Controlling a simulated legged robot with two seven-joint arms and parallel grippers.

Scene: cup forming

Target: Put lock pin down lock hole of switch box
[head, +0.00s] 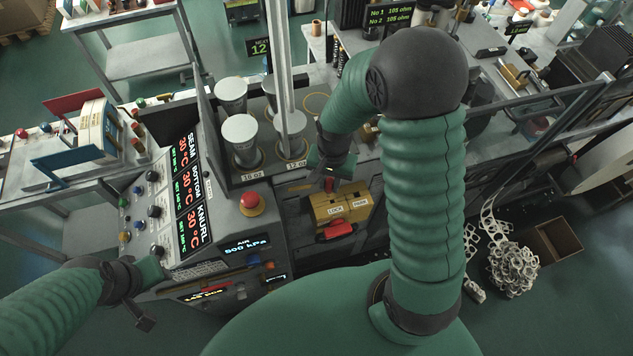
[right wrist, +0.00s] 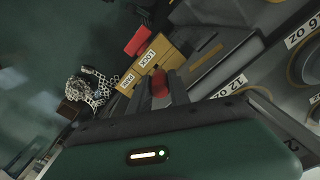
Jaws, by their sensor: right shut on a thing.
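The yellow switch box (head: 352,203) carries LOCK and PARK labels and stands on the machine's front ledge. It also shows in the right wrist view (right wrist: 168,52), with a red handle (right wrist: 138,41) on its far side. In the head view the right gripper (head: 330,182) is just behind the box. The lock hole cannot be made out.
A red emergency button (head: 252,202) and a control panel with lit displays (head: 188,205) stand left of the box. Metal cups (head: 241,138) stand behind.

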